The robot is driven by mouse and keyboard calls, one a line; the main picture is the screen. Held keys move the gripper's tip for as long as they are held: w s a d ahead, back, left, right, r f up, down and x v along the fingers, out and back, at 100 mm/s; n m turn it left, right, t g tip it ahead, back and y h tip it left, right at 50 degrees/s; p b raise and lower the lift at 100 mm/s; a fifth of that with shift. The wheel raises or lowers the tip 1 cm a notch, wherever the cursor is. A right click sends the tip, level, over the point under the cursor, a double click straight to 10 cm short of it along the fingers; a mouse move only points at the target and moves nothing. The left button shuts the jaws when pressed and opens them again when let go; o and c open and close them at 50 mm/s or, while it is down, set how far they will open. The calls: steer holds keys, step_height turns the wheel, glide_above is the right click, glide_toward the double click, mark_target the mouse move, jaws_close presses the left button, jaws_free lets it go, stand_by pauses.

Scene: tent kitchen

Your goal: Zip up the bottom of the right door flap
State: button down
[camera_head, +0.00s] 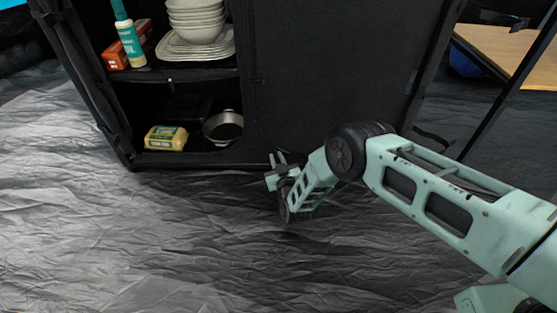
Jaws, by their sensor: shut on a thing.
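The right door flap (335,75) is a dark panel that covers the right half of the black fabric cupboard. It hangs flat and hides what is behind it. My gripper (276,166) is low at the flap's bottom edge, near its left corner. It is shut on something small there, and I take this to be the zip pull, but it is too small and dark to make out. The zip line along the bottom edge is hard to see against the dark fabric, and my arm hides part of that edge.
The cupboard's left side is open. Its shelves hold white bowls (196,18), plates (196,44), a bottle (130,40), a red box (116,54), a yellow pack (166,138) and a metal pot (223,127). A wooden table (515,52) stands right. Wrinkled grey floor (130,240) lies clear in front.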

steer(key=c, duration=1.3)
jaws_free()
steer(key=shift+a, duration=0.15)
steer(key=shift+s, duration=0.1)
steer(key=shift+p+v, duration=4.6)
steer(key=shift+v, duration=4.05)
